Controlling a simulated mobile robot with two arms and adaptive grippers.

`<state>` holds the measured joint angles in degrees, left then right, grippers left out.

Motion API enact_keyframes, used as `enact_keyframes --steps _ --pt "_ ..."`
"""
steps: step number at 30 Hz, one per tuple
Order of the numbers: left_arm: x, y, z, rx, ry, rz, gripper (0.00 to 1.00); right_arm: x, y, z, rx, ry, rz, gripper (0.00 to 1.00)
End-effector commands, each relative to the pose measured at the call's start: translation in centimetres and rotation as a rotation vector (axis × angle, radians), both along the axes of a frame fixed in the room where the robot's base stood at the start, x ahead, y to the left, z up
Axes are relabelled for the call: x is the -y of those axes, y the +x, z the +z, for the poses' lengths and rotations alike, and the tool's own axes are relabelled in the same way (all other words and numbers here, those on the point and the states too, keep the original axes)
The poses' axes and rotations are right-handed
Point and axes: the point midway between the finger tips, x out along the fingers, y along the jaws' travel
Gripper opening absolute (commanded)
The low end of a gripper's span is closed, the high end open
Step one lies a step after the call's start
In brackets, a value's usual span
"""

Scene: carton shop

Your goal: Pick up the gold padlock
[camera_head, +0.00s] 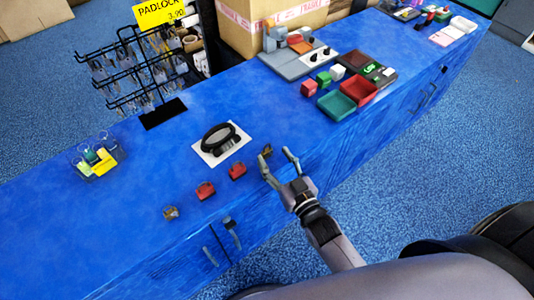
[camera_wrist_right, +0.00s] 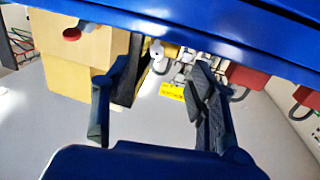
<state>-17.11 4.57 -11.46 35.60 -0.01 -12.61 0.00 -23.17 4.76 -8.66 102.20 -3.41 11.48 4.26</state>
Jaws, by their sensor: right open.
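A small brass-brown padlock (camera_head: 266,151) sits near the counter's front edge, just beyond my right gripper. A second small brownish padlock (camera_head: 171,213) sits further left along the same row. Which of the two is gold is hard to tell at this size. My right gripper (camera_head: 277,156) is open and empty, its fingers spread at the counter edge beside the nearer one. In the right wrist view the open fingers (camera_wrist_right: 155,95) show with clutter between them; I cannot pick out a gold padlock there. My left gripper is not in view.
Two red padlocks (camera_head: 205,190) (camera_head: 237,170) sit between the brownish ones. Behind them lies a black oval item on a white card (camera_head: 222,145). A wire rack (camera_head: 135,75), a cardboard box (camera_head: 265,25) and coloured trays (camera_head: 337,105) stand further back. The left counter is mostly clear.

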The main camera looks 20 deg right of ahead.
Motion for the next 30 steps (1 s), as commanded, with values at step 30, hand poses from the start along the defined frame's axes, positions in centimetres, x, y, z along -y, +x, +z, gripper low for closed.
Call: enact_keyframes --steps 30 --pt "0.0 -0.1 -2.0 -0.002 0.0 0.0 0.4 -1.1 5.0 0.6 -0.001 0.0 -0.001 0.3"
